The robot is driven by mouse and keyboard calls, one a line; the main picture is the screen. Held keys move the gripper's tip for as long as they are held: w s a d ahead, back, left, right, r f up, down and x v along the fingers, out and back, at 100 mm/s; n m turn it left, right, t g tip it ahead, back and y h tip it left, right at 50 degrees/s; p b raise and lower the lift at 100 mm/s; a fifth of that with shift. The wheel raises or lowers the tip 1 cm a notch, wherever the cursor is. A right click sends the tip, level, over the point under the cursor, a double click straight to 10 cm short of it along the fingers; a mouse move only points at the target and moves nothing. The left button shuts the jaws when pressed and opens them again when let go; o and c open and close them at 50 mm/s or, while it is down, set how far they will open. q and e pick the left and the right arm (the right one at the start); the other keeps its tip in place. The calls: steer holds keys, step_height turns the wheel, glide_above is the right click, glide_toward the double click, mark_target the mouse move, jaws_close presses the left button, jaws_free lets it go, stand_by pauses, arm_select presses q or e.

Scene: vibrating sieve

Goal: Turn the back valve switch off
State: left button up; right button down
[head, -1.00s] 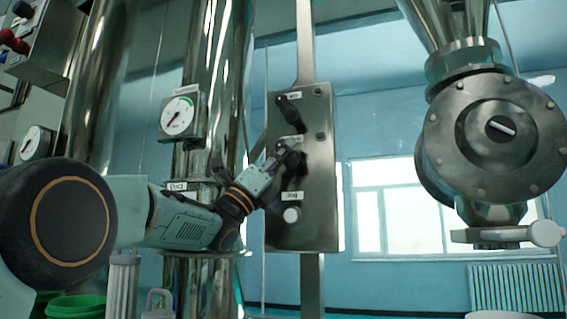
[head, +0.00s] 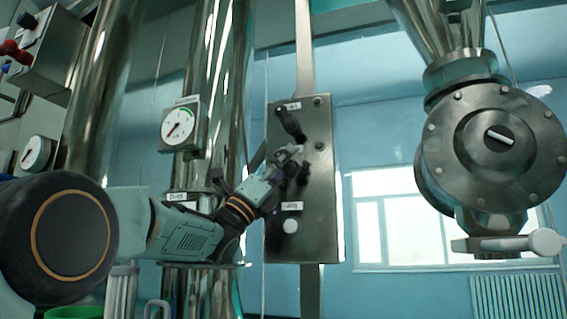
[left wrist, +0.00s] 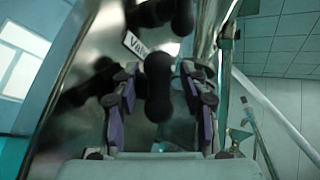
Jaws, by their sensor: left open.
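A steel control panel (head: 318,225) carries a black upper switch (head: 289,122), a second black switch (head: 303,173) partly behind my gripper, and a white button (head: 291,226) near the bottom. My left gripper (head: 287,157) is open at the panel, just below the upper switch. In the left wrist view, its open fingers (left wrist: 157,72) stand either side of a black switch knob (left wrist: 158,88). I cannot tell if they touch it. A label starting "VA" (left wrist: 137,45) is beside it, and another dark knob (left wrist: 180,18) is beyond. My right gripper is not in view.
A steel pipe (head: 215,60) with a round gauge (head: 180,124) stands left of the panel, close to my left arm. A large round flanged valve housing (head: 480,165) hangs at right. Green containers (head: 75,311) are low at left.

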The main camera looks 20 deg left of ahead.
arm_select(q)
steer(key=shift+f, duration=0.1)
steer(key=shift+a+f, duration=0.1)
steer(key=shift+f, duration=0.1)
steer(key=v, duration=1.1)
steer(key=shift+s+f, duration=0.15)
steer(key=shift+s, duration=0.05)
steer(key=shift+a, duration=0.1)
